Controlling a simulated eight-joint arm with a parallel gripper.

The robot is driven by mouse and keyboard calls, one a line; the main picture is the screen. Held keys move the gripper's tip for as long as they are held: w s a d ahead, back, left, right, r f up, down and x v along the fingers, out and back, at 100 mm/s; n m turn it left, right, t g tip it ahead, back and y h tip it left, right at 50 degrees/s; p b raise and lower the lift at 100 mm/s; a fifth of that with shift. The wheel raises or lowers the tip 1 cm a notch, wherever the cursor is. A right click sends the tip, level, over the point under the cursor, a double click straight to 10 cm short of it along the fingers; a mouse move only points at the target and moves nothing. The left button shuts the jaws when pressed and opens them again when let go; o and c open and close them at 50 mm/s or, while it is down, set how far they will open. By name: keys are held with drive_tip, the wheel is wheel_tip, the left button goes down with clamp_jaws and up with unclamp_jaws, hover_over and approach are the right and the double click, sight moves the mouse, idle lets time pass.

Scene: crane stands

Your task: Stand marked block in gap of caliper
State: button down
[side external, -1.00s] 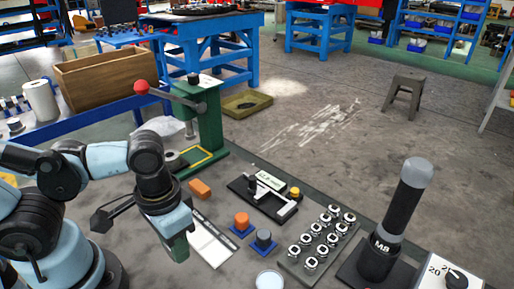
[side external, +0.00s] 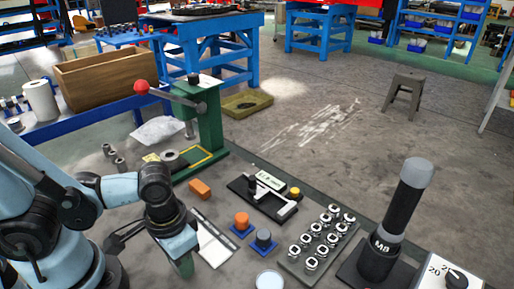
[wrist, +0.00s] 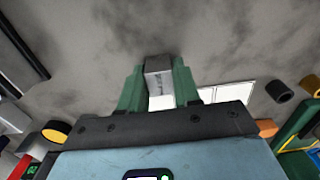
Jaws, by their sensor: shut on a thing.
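My gripper (wrist: 159,88) is shut on the marked block (wrist: 158,83), a grey and white block with small dark print, held between its green fingers. In the side external view my gripper (side external: 184,264) is at the lower left, beside a white panel, and the block cannot be made out there. The caliper (side external: 272,199) lies on a black base right of and beyond my gripper, with a pale bar, a small green-lettered display and a yellow knob. The gripper is well apart from it. The caliper's gap is too small to judge.
An orange block (side external: 200,189) lies left of the caliper. A green press (side external: 209,115) stands behind. A tray of several metal parts (side external: 318,240) and a tall black cylinder (side external: 398,215) are right.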

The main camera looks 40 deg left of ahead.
drive_tip(key=shift+f, duration=0.15)
drive_tip(key=c, duration=0.8)
unclamp_jaws()
drive_tip(key=shift+r, duration=6)
drive_tip(key=w+a+t, duration=0.1)
drive_tip(key=w, duration=0.1)
drive_tip(key=w+a+t, duration=0.1)
drive_tip(key=w, duration=0.2)
drive_tip(key=w+a+t, duration=0.1)
drive_tip(key=w+t, duration=0.1)
drive_tip(key=w, duration=0.1)
drive_tip(key=shift+a+h, duration=0.35)
drive_tip(key=shift+h, duration=0.05)
drive_tip(key=w+a+r+t, duration=0.1)
drive_tip(key=w+a+t, duration=0.2)
drive_tip(key=w+a, duration=0.1)
drive_tip(key=shift+w+a+r+y, duration=0.15)
drive_tip(key=shift+w+r+y, duration=0.1)
drive_tip(key=shift+y, duration=0.15)
